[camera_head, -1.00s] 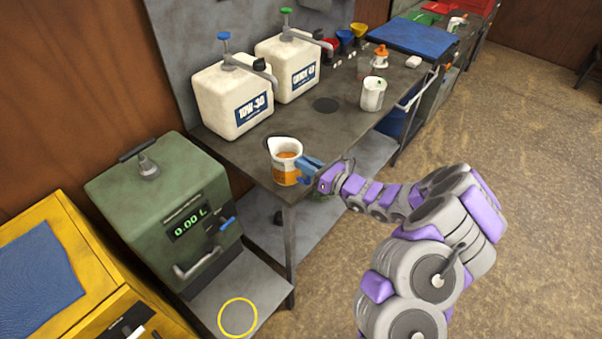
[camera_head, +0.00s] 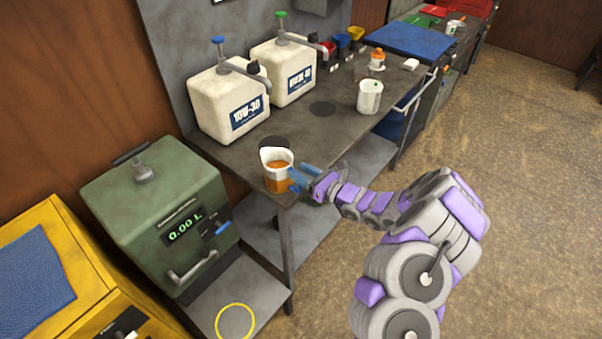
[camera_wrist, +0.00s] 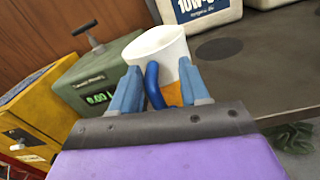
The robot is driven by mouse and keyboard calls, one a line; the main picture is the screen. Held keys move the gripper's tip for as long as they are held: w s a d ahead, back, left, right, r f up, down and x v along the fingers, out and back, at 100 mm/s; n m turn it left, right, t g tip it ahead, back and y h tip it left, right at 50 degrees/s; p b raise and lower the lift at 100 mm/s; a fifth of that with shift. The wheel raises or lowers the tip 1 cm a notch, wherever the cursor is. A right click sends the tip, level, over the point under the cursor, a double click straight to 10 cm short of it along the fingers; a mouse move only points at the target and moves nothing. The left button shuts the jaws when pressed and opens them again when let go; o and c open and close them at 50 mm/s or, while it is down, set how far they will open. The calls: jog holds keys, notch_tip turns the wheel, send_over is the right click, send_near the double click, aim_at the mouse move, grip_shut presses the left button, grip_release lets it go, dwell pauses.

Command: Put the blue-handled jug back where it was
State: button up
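The blue-handled jug (camera_head: 278,172), white with orange contents, is upright at the near corner of the grey bench (camera_head: 230,152). It appears to stand on the bench, but its base contact is not clear. A dark round disc (camera_head: 274,142) lies just behind it, partly hidden. My gripper (camera_head: 304,178) reaches in from the right at the handle. In the wrist view, its two light-blue fingers (camera_wrist: 158,80) stand apart, one on each side of the darker blue handle (camera_wrist: 152,84), with gaps showing. The jug body (camera_wrist: 160,45) is just beyond the fingertips.
Two white oil containers (camera_head: 232,104) (camera_head: 283,74) stand behind the jug. Another white jug (camera_head: 369,97) stands farther right, beside a second dark disc (camera_head: 323,109). The green machine (camera_head: 160,205) reads 0.00 L; a yellow ring (camera_head: 235,321) marks its lower plate.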

jog(key=shift+d, duration=0.25)
jog(key=shift+s+a, duration=0.15)
jog(key=p+v, duration=0.2)
jog(key=v, duration=0.9)
jog(key=shift+a, duration=0.15)
